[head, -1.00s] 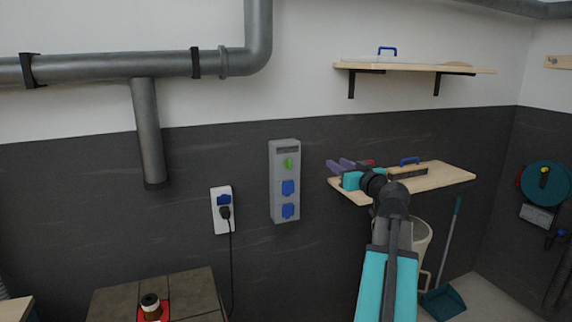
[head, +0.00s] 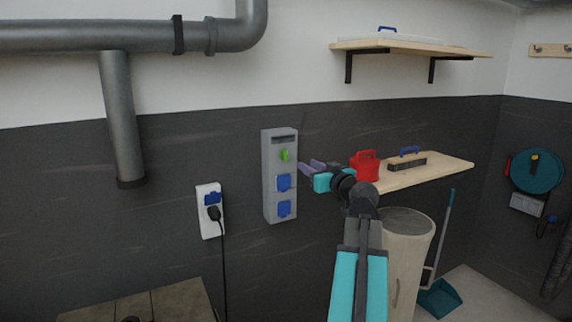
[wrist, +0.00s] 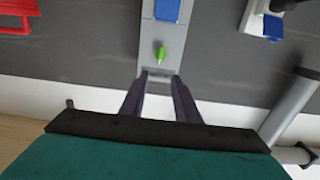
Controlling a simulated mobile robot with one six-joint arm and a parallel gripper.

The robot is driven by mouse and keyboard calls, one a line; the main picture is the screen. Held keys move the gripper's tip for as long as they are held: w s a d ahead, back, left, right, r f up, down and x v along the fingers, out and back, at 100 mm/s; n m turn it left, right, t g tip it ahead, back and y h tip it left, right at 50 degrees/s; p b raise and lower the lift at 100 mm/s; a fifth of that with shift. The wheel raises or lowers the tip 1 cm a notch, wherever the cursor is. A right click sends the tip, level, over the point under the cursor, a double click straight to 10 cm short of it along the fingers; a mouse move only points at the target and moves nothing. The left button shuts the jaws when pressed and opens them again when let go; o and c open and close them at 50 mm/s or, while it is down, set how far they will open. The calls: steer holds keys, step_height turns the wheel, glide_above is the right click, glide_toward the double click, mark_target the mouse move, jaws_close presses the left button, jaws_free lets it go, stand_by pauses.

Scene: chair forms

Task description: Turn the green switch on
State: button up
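The green switch (head: 284,155) is on the upper part of a grey wall box (head: 268,210), above two blue socket covers. In the wrist view the green switch (wrist: 160,54) lies just ahead of and between my fingertips. My gripper (head: 304,168) points left toward the box from its right side, apart from the switch. In the wrist view my gripper (wrist: 160,76) shows two purple fingers apart with nothing between them, so it is open. The switch handle looks roughly upright in the head view.
A lower shelf (head: 440,171) to the right holds a red can (head: 366,166) and a brush-like tool with a blue handle (head: 408,160). A white socket with a black plug (head: 213,213) is left of the box. A bin (head: 405,250) stands under the shelf.

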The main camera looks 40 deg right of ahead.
steer(key=shift+w+f, duration=0.15)
steer(key=shift+f, duration=0.2)
steer(key=shift+w+d, duration=0.1)
steer(key=p, duration=0.4)
glide_toward(287, 155)
steer(key=x, duration=0.6)
steer(key=shift+d+r, duration=0.1)
steer(key=shift+r, duration=0.05)
steer(key=shift+x, duration=1.05)
jaws_close()
